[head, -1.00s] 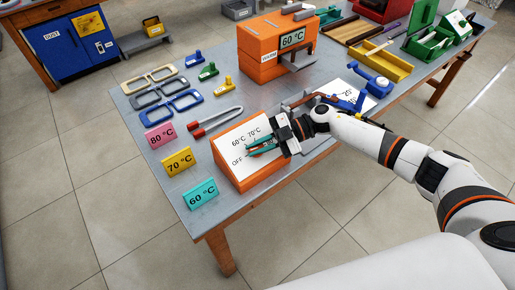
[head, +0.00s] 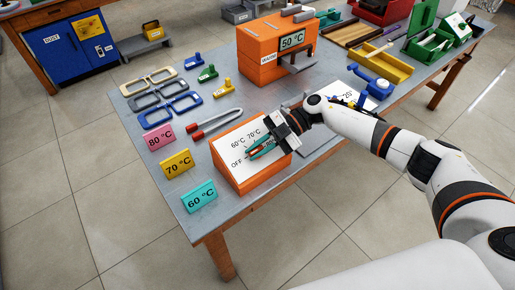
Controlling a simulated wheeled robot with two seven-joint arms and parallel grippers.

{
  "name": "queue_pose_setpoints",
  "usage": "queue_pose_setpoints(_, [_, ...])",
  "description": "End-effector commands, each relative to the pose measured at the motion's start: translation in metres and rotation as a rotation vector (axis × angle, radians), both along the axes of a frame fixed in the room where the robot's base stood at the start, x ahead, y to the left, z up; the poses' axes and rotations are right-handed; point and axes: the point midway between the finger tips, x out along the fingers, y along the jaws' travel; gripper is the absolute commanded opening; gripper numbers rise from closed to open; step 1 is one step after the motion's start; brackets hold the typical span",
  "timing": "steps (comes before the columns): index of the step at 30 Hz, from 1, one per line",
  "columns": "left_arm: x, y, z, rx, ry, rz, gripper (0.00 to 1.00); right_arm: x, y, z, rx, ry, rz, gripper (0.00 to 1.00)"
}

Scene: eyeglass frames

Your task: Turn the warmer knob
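The warmer is an orange box (head: 262,72) at the back of the table, with a display (head: 292,40) that appears to read 50 °C. The knob's control box (head: 226,158) is orange with a sloped white face marked OFF, 60 °C and 70 °C; another mark is mostly covered. My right gripper (head: 262,149) is over the right part of this face, its teal fingers at the knob's place. Something reddish shows between the fingers. The knob is mostly hidden, so its pointing and the grip on it are unclear. My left gripper is out of view.
Signs for 80 °C (head: 159,137), 70 °C (head: 177,163) and 60 °C (head: 200,196) stand left of the control box. Red-tipped tongs (head: 216,123) lie just behind it. Eyeglass frames (head: 163,93) lie at the back left. A yellow tray (head: 380,66) is at the right.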

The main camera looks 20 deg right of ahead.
Motion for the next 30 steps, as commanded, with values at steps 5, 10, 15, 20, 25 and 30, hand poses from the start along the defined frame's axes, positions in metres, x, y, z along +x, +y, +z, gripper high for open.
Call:
queue_pose_setpoints(5, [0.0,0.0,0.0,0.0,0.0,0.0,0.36,0.0,0.0,-0.001,0.0,0.001,0.0,0.34])
queue_pose_setpoints(10, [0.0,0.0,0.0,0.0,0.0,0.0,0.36,0.0,0.0,0.0,0.001,0.001,-0.001,0.34])
queue_pose_setpoints(15, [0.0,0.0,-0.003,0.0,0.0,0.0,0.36,0.002,-0.009,0.002,0.0,0.0,-0.002,0.34])
queue_pose_setpoints(20, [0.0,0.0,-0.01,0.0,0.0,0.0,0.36,0.007,-0.036,0.011,-0.003,-0.001,-0.005,0.34])
queue_pose_setpoints(25, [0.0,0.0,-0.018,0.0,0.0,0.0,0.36,0.014,-0.07,0.024,-0.001,0.0,-0.005,0.34])
queue_pose_setpoints(30, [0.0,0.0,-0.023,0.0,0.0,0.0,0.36,0.018,-0.096,0.035,-0.001,0.001,-0.003,0.34])
